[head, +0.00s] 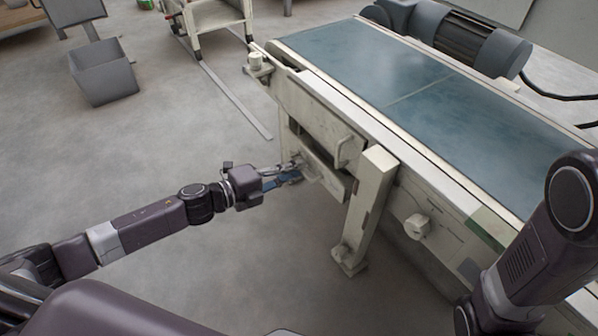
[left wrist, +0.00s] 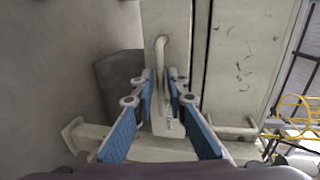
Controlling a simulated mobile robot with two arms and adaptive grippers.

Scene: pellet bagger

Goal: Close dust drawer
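The dust drawer (head: 323,174) is a pale, worn box front low in the side of the conveyor frame; it appears to stand out somewhat from the frame. My left gripper (head: 296,165) is at its front, at the left end. In the left wrist view, the blue-padded fingers of my left gripper (left wrist: 161,88) stand apart on either side of a pale handle (left wrist: 160,50) on the drawer. The inner pad faces show, so the gripper looks open; whether a fingertip touches the handle is unclear. My right gripper is out of view.
The conveyor's blue belt (head: 385,65) runs above the drawer. A slanted support leg (head: 368,205) stands just right of the drawer, and a hatch handle (head: 349,149) sticks out above it. A grey bin (head: 102,73) stands at far left. The floor before the drawer is clear.

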